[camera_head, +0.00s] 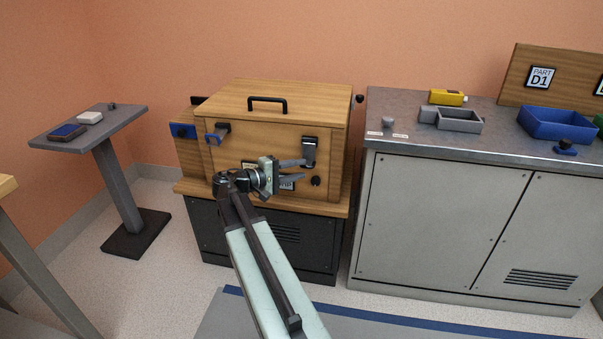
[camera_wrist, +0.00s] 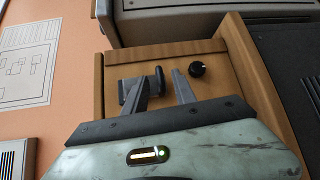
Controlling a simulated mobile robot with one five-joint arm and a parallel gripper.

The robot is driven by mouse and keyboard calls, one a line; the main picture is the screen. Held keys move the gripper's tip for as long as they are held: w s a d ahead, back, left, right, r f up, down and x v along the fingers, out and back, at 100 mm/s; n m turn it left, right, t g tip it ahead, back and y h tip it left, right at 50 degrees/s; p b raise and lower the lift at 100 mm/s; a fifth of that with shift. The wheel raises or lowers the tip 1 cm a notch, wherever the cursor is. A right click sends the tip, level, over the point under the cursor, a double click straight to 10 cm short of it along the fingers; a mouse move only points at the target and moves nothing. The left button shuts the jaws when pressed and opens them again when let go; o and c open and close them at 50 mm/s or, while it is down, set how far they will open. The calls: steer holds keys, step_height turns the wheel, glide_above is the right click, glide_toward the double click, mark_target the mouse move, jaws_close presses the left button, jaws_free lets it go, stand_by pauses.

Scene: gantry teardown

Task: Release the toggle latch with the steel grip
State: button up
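The toggle latch (camera_head: 309,150) is a grey steel piece with a dark top, on the right side of the wooden box's front face. My gripper (camera_head: 304,169) is in front of that face, beside the latch's lower end, with its two fingers spread. In the wrist view the latch (camera_wrist: 127,86) is partly hidden behind one finger. A dark upright bar (camera_wrist: 160,80), seemingly part of the latch, shows between the fingertips of my gripper (camera_wrist: 161,77). I see nothing clamped, and cannot tell whether the fingers touch the latch.
A black knob (camera_head: 315,181) sits below the latch. The wooden box (camera_head: 260,140) has a black top handle (camera_head: 267,101) and a blue-and-grey fitting (camera_head: 218,132) at left. A grey cabinet (camera_head: 440,220) stands close on the right. A pedestal table (camera_head: 128,115) stands left.

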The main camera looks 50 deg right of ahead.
steer(key=shift+x, duration=1.2)
jaws_close()
steer(key=shift+f, duration=0.1)
